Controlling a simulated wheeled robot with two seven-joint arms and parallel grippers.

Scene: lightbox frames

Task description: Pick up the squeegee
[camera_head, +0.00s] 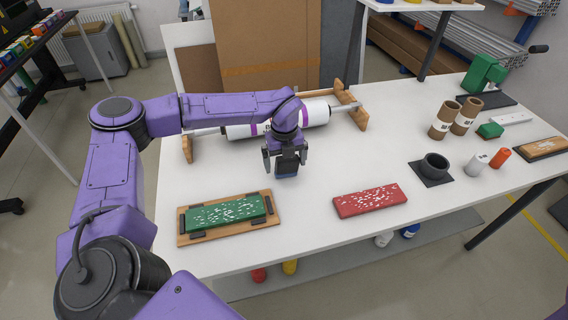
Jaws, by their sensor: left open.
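My left gripper (286,158) points down over the middle of the white table, in front of the white roll. Its fingers are apart. A small dark blue-black block (287,168) shows between and just below the fingers. It may be the squeegee, but the gripper covers much of it, and I cannot tell whether the fingers touch it. No other thing in view is clearly a squeegee. My right gripper is out of view.
The white table (310,230) holds a green plate (225,212) on a wooden board, a red plate (370,200), and a white roll (314,113) on a wooden rack behind the gripper. A black bowl (433,166), cardboard tubes (445,118) and bottles stand at right.

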